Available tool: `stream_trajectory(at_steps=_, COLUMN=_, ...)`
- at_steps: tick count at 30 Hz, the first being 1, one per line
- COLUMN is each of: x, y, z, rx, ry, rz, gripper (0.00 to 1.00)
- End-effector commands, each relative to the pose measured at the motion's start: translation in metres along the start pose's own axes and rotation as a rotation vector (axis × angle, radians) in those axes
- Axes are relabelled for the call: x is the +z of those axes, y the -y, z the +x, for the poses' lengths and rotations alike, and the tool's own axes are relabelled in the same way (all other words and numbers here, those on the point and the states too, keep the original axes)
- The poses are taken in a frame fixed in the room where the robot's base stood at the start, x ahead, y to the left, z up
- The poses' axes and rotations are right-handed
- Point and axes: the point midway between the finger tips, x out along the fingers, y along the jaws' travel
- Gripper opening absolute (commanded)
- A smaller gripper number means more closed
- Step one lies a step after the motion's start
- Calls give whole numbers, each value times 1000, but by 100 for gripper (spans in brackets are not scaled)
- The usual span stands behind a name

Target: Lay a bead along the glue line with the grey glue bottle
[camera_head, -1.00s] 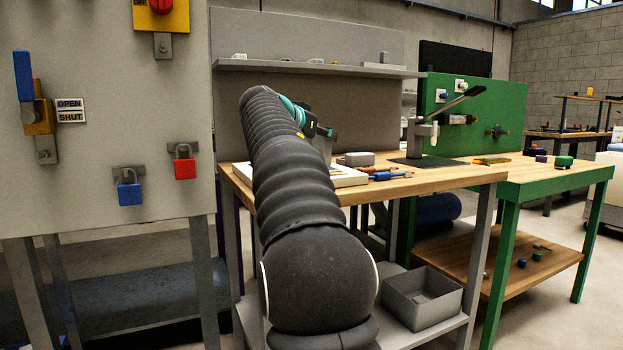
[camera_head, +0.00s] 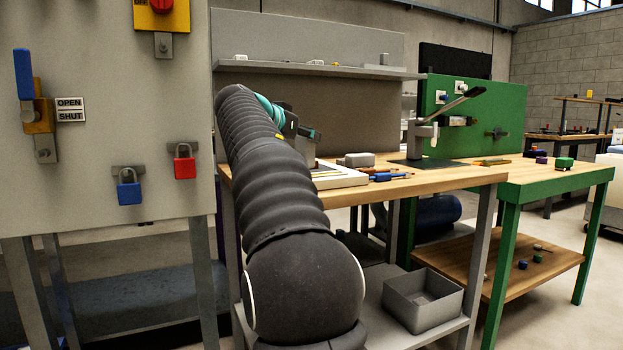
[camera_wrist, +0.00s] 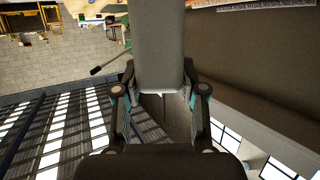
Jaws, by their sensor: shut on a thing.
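My gripper (camera_head: 303,131) is above the left part of the wooden workbench, partly hidden behind my own arm. It is shut on the grey glue bottle (camera_wrist: 158,45), which fills the space between the fingers in the wrist view. In the head view a small grey part of the bottle (camera_head: 306,149) shows below the fingers. A white board (camera_head: 343,179) lies on the bench just below and to the right of the bottle. The glue line cannot be made out in either view. I cannot tell whether the nozzle touches anything.
A grey block (camera_head: 357,160) and a blue tool (camera_head: 388,177) lie right of the board. A lever press (camera_head: 420,140) stands further right. A grey shelf (camera_head: 315,69) runs along the back panel. An upright panel with padlocks (camera_head: 100,120) stands at left.

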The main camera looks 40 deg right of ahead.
Motion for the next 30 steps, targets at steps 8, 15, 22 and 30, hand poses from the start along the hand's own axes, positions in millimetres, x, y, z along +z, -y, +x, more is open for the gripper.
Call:
stream_trajectory(at_steps=8, x=3, y=5, z=-8, rx=-1, ry=-1, rz=-1, gripper=2)
stream_trajectory(at_steps=15, x=8, y=15, z=-25, rx=-2, ry=-1, rz=-1, gripper=2)
stream_trajectory(at_steps=22, x=12, y=22, z=-37, rx=0, ry=-1, rz=0, gripper=2)
stream_trajectory(at_steps=30, x=13, y=22, z=-37, rx=0, ry=0, rz=0, gripper=2)
